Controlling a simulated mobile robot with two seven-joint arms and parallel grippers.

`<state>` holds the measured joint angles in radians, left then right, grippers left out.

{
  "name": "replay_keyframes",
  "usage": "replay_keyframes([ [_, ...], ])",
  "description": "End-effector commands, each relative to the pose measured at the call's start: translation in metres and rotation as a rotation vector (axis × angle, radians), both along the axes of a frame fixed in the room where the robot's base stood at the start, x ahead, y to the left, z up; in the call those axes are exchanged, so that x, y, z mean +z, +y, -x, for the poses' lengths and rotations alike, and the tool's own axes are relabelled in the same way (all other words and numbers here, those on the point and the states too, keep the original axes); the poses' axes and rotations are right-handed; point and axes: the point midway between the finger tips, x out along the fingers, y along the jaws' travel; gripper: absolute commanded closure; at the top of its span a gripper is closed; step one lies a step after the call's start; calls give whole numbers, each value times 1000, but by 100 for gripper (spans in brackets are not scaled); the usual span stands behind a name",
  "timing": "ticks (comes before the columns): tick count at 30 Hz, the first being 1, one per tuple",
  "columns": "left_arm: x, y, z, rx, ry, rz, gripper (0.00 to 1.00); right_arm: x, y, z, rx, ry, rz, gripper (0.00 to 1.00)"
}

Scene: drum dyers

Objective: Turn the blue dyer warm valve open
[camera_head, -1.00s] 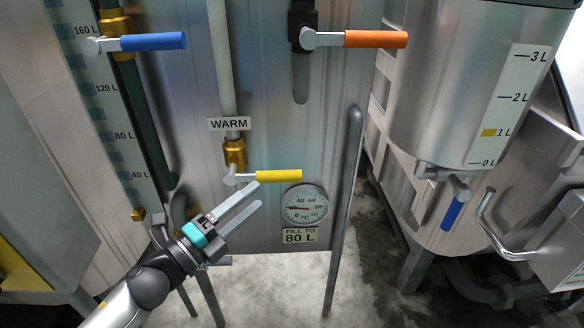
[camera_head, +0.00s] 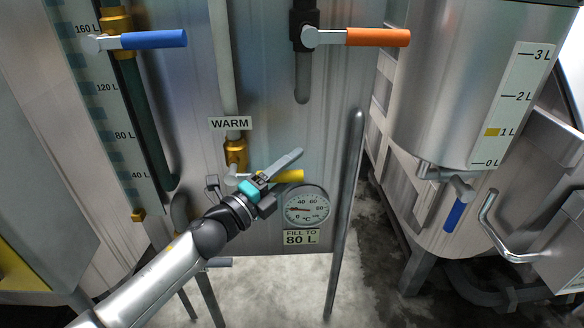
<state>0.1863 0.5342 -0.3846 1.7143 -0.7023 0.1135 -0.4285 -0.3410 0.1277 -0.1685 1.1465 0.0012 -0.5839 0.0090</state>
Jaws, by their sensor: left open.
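The warm valve's yellow handle (camera_head: 291,176) points to the right from its brass body (camera_head: 236,152), under the WARM label (camera_head: 230,123). My left gripper (camera_head: 290,165) is at the yellow handle, with its fingers pointing up and right along it. It hides the middle of the handle; only the right end of the yellow grip shows clearly. The fingers are open; I cannot tell whether they touch the handle. My right gripper is not in view.
A blue-handled valve (camera_head: 153,39) is at upper left and an orange-handled valve (camera_head: 378,37) at upper right. A round gauge (camera_head: 307,208) sits just below the yellow handle. A vertical bar (camera_head: 346,210) stands right of it. A steel tank (camera_head: 440,90) is farther right.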

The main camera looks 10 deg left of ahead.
Motion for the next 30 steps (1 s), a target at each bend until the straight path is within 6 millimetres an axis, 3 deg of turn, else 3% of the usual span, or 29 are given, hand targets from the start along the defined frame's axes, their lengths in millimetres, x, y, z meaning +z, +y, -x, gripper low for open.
replay_keyframes([
  [10,0,-1,-2,0,0,0,40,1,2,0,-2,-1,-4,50],
  [26,0,-1,-2,0,0,0,100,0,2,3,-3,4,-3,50],
  [30,0,-1,-2,0,0,0,100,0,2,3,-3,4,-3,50],
])
